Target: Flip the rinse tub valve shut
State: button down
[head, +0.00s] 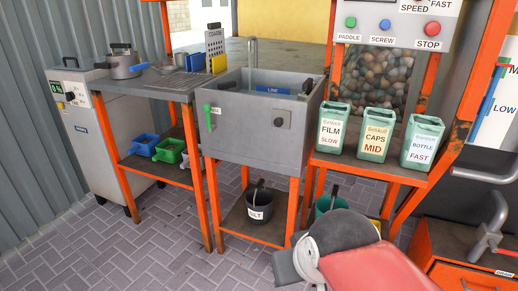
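The rinse tub (250,140) is a grey box-shaped sink on orange legs in the middle of the head view, with a tap (253,52) behind it and a blue "LINE" strip inside. A small green lever (209,118) stands about upright on the left of the tub's front face, beside a small label too small to read fully. I take it for the valve. A dark round knob (281,122) sits on a plate on the right of the same face. My arm comes in at the bottom right, apart from the tub. I cannot make out my gripper's fingers.
A black bucket (258,206) stands on the shelf under the tub. A bench (150,88) with a pot adjoins on the left. Green bins (379,133) stand on a shelf to the right. Orange legs flank the tub. The paved floor in front is clear.

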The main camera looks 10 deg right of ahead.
aim_at(210, 128)
jog(key=i+j, duration=0.7)
jog(key=i, duration=0.2)
